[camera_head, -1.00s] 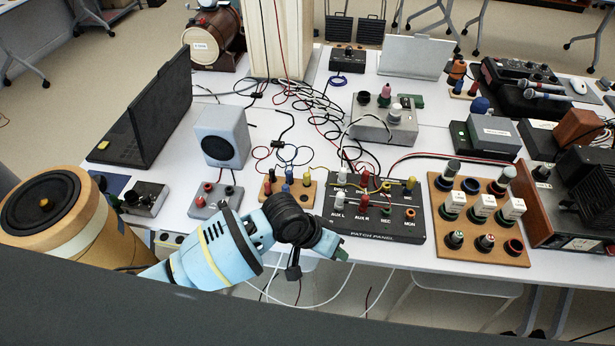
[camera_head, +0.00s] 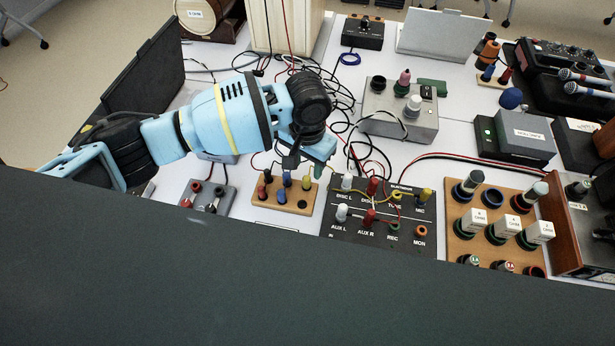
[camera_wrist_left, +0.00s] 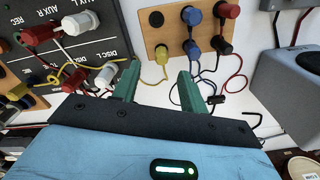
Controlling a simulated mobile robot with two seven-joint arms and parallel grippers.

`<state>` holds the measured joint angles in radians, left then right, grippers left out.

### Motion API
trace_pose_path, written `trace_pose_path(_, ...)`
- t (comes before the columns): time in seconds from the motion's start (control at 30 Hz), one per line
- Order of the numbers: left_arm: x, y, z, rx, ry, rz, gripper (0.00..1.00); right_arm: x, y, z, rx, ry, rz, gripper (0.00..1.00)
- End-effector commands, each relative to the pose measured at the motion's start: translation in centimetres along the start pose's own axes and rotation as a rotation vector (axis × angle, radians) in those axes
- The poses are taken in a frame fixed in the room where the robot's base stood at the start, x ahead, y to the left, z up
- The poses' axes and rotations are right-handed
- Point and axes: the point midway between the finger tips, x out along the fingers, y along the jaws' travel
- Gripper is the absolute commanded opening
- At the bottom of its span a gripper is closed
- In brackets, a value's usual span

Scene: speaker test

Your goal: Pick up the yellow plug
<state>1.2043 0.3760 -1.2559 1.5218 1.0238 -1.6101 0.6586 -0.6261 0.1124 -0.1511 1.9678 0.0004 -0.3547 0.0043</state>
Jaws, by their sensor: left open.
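A yellow plug (camera_head: 306,184) stands in the wooden block (camera_head: 270,202), beside blue, black and red plugs. In the left wrist view the yellow plug (camera_wrist_left: 162,55) stands in the block's near edge, with a yellow wire running from it. My left gripper (camera_head: 313,164) is above and near the block; its arm hides part of the table behind. In the left wrist view the left gripper (camera_wrist_left: 158,72) is open and empty, its green fingers spread on either side of the yellow plug in the picture. The plug appears beyond the fingertips. My right gripper is not in view.
The black patch panel (camera_head: 345,232), with red, white and yellow plugs, lies right of the block. A grey box with red and black terminals (camera_head: 190,209) is left of it. Loose wires cross the table behind. The grey speaker (camera_wrist_left: 285,85) shows in the wrist view.

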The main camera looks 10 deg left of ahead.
Motion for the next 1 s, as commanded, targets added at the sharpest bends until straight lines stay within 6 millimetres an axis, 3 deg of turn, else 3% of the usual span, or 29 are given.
trace_pose_path(0.17,2.0,0.0,0.1,0.001,-0.003,0.0,0.43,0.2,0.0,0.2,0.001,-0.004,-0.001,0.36)
trace_pose_path(0.37,2.5,0.0,0.0,0.001,0.0,0.0,0.43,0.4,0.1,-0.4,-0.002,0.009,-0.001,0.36)
trace_pose_path(0.7,6.8,-0.2,-0.1,0.001,-0.003,0.001,0.43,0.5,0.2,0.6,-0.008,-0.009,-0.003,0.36)
trace_pose_path(1.0,7.3,-0.2,-0.1,0.001,0.001,0.001,0.43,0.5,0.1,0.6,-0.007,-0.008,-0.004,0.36)
